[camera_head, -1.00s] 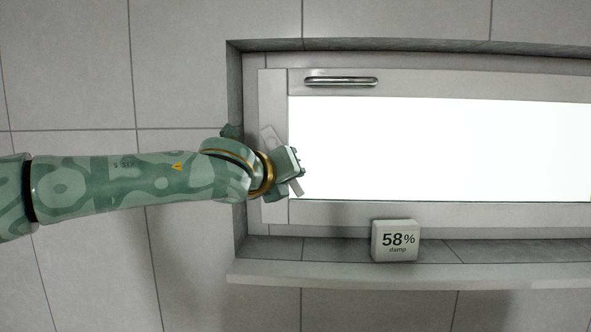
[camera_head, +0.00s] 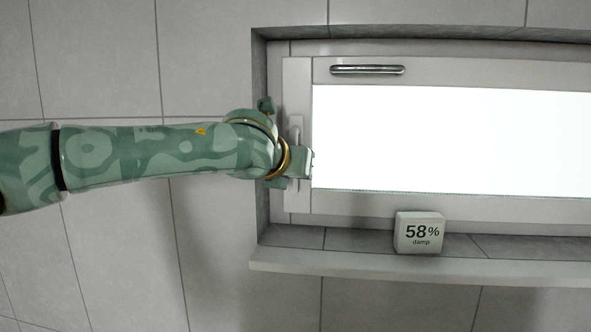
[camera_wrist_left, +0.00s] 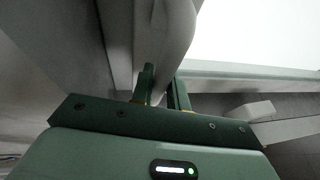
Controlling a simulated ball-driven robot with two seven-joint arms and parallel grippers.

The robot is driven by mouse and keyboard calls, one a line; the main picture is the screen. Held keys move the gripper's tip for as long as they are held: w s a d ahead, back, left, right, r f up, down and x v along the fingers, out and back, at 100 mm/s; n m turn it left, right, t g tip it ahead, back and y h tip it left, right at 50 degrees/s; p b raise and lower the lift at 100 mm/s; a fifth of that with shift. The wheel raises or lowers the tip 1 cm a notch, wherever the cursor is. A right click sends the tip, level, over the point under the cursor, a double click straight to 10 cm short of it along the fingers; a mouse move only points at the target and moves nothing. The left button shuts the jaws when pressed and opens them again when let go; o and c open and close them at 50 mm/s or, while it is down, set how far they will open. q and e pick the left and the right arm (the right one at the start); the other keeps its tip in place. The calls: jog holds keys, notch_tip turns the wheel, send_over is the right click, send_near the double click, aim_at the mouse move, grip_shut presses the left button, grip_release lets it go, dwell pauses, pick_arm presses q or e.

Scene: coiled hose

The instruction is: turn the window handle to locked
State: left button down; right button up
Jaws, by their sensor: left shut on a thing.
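The window handle (camera_head: 297,131) is a pale bar on the left side of the window frame (camera_head: 297,72). It stands close to upright, and its middle is hidden behind my left gripper. My left gripper (camera_head: 299,163) is at the handle, its arm coming in from the left. In the left wrist view the pale handle (camera_wrist_left: 168,38) runs down between the two green fingers (camera_wrist_left: 164,86), which are shut on it. My right gripper is in neither view.
A chrome grab bar (camera_head: 367,70) is on the upper window frame. A white block reading "58% damp" (camera_head: 419,233) stands on the sill (camera_head: 350,262) below the bright pane. The tiled wall (camera_head: 100,60) at left is bare.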

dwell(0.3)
pick_arm(q)
jog(key=c, duration=1.4)
grip_release()
jog(key=shift+a, duration=0.1)
jog(key=shift+s+r, duration=0.1)
jog(key=shift+s, duration=0.15)
jog(key=b+v, duration=0.4)
jog(key=v, duration=1.1)
jog(key=shift+s+a+r+b, duration=0.1)
jog(key=shift+s+a+b, duration=0.15)
jog(key=shift+b, duration=0.05)
